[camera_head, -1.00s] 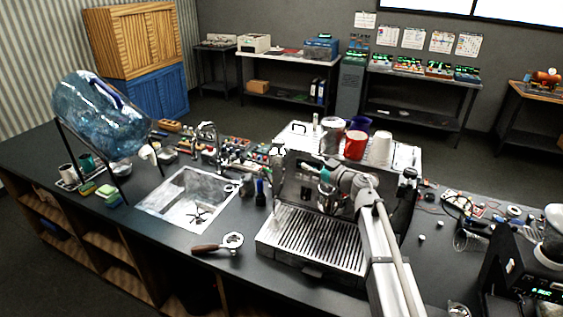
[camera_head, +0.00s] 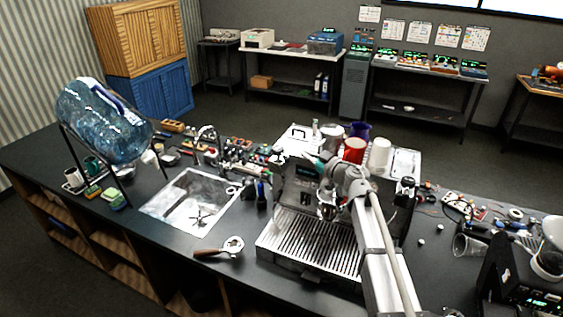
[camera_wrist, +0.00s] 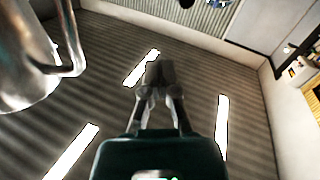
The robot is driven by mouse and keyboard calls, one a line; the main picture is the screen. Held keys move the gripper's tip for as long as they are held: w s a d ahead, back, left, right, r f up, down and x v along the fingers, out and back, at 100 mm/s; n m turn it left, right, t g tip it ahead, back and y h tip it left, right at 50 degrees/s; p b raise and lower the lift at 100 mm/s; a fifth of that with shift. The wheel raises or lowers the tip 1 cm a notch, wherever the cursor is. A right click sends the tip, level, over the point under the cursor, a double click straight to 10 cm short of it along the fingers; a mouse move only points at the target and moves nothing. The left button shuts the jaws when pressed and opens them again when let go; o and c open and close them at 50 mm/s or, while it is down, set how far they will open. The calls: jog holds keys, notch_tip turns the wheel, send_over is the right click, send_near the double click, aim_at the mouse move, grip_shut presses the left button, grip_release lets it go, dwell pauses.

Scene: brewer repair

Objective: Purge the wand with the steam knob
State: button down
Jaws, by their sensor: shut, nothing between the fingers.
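The espresso machine (camera_head: 309,243) stands on the dark counter, with its slotted drip tray in front. A dark knob-like part (camera_head: 405,187) shows at its upper right corner; I cannot tell whether it is the steam knob. The steam wand cannot be made out behind my arm. My gripper (camera_head: 317,163) is at the machine's upper front, left of my wrist. In the wrist view my gripper (camera_wrist: 160,73) is shut and empty, its fingertips together. A shiny metal vessel with a handle (camera_wrist: 30,60) is close on the left there, apart from the fingers.
Cups, including a red one (camera_head: 354,150), stand on the machine's top. A sink (camera_head: 190,207) and a wooden-handled portafilter (camera_head: 222,248) are to the left. A grinder (camera_head: 535,270) and loose parts crowd the right. The wrist view looks past the fingers at ceiling lights (camera_wrist: 222,125).

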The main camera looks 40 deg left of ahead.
jog(key=s+a+f+n+t+h+b, duration=0.3)
jog(key=s+a+f+t+b, duration=0.3)
jog(key=t, duration=0.3)
jog(key=s+f+n+t+h+b, duration=0.1)
jog(key=s+t+h+b, duration=0.3)
jog(key=s+t+h, duration=0.3)
jog(key=shift+s+d+f+n+t, duration=0.3)
jog(key=shift+s+d+t, duration=0.1)
jog(key=shift+s, duration=1.6)
jog(key=shift+w, duration=0.1)
jog(key=w+d+p+x, duration=0.1)
jog(key=d+p+x, duration=0.1)
jog(key=x, duration=1)
jog(key=shift+w+r, duration=0.2)
jog(key=shift+w, duration=0.2)
jog(key=shift+s, duration=0.1)
